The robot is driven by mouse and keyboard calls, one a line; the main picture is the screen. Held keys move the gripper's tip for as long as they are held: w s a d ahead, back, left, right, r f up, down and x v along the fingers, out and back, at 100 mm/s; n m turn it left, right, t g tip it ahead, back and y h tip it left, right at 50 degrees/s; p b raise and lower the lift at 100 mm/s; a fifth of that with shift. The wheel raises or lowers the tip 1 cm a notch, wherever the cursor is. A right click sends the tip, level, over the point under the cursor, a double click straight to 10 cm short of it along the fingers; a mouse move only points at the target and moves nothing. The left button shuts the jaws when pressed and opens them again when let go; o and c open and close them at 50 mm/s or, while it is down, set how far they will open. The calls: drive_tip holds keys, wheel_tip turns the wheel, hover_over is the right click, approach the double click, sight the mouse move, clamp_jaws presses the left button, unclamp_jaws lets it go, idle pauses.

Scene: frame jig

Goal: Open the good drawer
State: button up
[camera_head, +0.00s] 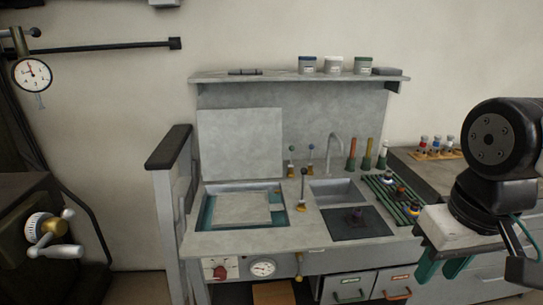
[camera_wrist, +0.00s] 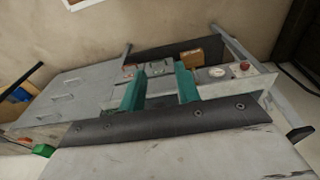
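Two grey drawer fronts show side by side low on the bench in the head view, and both look shut. The right drawer (camera_head: 397,279) has an orange-red label and an orange handle. The label writing is too small to read, so I cannot tell which is the good drawer. My gripper (camera_head: 441,272) hangs to the right of both fronts and above them. In the wrist view its two teal fingers are apart with nothing held between them (camera_wrist: 160,76).
The grey bench (camera_head: 312,236) carries a sink (camera_head: 335,189), a dark square plate (camera_head: 356,222) and a rack of green rods (camera_head: 392,199). A tall side frame (camera_head: 165,215) stands at its left. A grey cabinet with several handles (camera_wrist: 72,92) fills the wrist view's left.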

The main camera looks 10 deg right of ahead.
drive_tip(key=w+d+f+m+g+y, duration=0.35)
drive_tip(key=w+f+g, duration=0.3)
drive_tip(key=f, duration=0.35)
drive_tip(key=m+t+y, duration=0.9)
drive_tip(key=t, duration=0.6)
approach(352, 300)
drive_tip(key=s+a+f, duration=0.1)
drive_tip(key=s+a, duration=0.1)
drive_tip(key=a, duration=0.2)
drive_tip(key=shift+n+t+h, duration=0.45)
drive_tip(key=shift+n+t, duration=0.2)
drive_tip(key=shift+n, duration=0.3)
drive_tip(key=w+a, duration=0.1)
drive_tip(key=w, duration=0.1)
drive_tip(key=w+a+f, duration=0.1)
drive_tip(key=w, duration=0.2)
drive_tip(key=w+a, duration=0.1)
drive_tip(key=w, duration=0.2)
drive_tip(key=shift+w+a+f, duration=0.15)
drive_tip(key=shift+a, duration=0.05)
